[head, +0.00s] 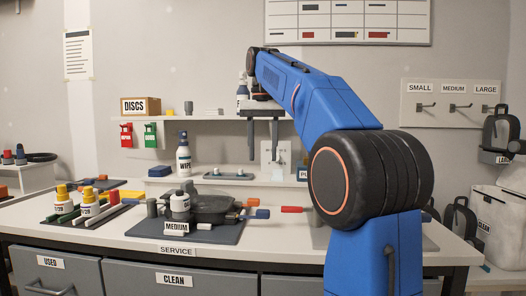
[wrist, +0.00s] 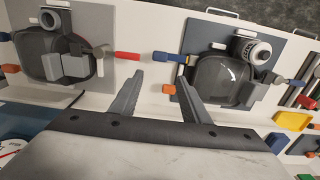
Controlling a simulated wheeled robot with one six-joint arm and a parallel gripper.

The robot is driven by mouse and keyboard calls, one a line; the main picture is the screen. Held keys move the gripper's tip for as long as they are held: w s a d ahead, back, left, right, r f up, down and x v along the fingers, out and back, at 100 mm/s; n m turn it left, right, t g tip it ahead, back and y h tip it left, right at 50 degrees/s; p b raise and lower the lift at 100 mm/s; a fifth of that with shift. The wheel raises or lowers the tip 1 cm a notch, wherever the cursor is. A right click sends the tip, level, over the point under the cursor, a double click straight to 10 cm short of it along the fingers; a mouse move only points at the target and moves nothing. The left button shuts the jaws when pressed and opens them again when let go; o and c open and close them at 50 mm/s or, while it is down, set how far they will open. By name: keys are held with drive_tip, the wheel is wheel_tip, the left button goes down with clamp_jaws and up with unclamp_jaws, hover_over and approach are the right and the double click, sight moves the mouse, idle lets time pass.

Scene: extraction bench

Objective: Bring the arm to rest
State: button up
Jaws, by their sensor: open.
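My blue arm reaches up and back over the bench in the head view. My gripper (head: 263,140) hangs above the bench in front of the shelf, fingers pointing down. Its two fingers stand well apart in the wrist view (wrist: 157,97), with nothing between them. The gripper is clear of the bench and touches nothing that I can see.
A dark masked unit lies on the grey service mat (head: 150,231) labelled MEDIUM. Labelled bottles (head: 64,201) stand at the left of the white bench (head: 40,228). A WIPE bottle (head: 183,160) stands at the back. A shelf (head: 215,118) is close behind the gripper.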

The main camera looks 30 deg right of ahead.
idle(0.4)
drive_tip(key=s+a+f+n+t, duration=0.1)
drive_tip(key=s+a+f+n, duration=0.1)
drive_tip(key=s+f, duration=0.7)
drive_tip(key=s+a+f+n+t, duration=0.2)
drive_tip(key=s+a+f, duration=0.3)
drive_tip(key=s+f, duration=0.4)
drive_tip(key=s+a+f+n+t, duration=0.1)
drive_tip(key=s+a+f+n, duration=0.2)
drive_tip(key=s+f, duration=0.7)
wheel_tip(320, 180, down, 11)
drive_tip(key=shift+a+r+t, duration=0.2)
drive_tip(key=shift+a+t, duration=0.2)
drive_tip(key=shift+a, duration=0.2)
